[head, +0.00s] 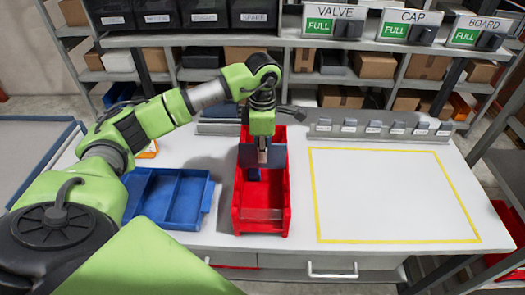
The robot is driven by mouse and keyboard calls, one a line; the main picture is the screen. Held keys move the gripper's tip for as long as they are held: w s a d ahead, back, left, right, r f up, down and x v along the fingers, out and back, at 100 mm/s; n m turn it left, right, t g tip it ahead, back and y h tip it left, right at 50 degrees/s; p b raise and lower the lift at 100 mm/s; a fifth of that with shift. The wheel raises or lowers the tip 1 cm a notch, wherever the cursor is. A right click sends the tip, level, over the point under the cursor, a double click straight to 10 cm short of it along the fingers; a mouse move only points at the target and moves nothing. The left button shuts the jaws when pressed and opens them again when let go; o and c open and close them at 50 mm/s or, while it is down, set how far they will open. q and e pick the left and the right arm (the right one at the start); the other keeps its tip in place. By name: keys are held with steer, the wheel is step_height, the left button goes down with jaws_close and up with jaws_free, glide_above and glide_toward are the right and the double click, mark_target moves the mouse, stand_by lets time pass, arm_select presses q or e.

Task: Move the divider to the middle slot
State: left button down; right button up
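The red bin (263,214) stands on the white worktop with its low front towards me. A grey-blue divider plate (246,157) stands crosswise in its rear half. I cannot tell which slot it is in, or whether it is fully seated. My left gripper (263,156) reaches down over the bin from behind and above. Its fingers are close together at the middle of the divider and look shut on it, though they hide that part. A small dark blue thing (253,174) shows below the plate inside the bin. My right gripper is not in view.
A blue compartment tray (167,198) lies left of the bin. A yellow outline (397,241) marks a bare area at right. A grey labelled rail (373,131) runs behind it. Shelves with cartons and dispensers marked VALVE (334,13), CAP and BOARD stand behind.

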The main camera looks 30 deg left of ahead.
arm_select(q)
steer(key=shift+f+b, duration=0.65)
steer(key=shift+f, duration=0.7)
steer(key=shift+f+b, duration=2.65)
steer(key=shift+f, duration=0.5)
steer(key=c, duration=2.2)
jaws_free()
steer(key=shift+r, duration=0.3)
step_height(320, 180, up, 12)
steer(key=shift+f, duration=0.25)
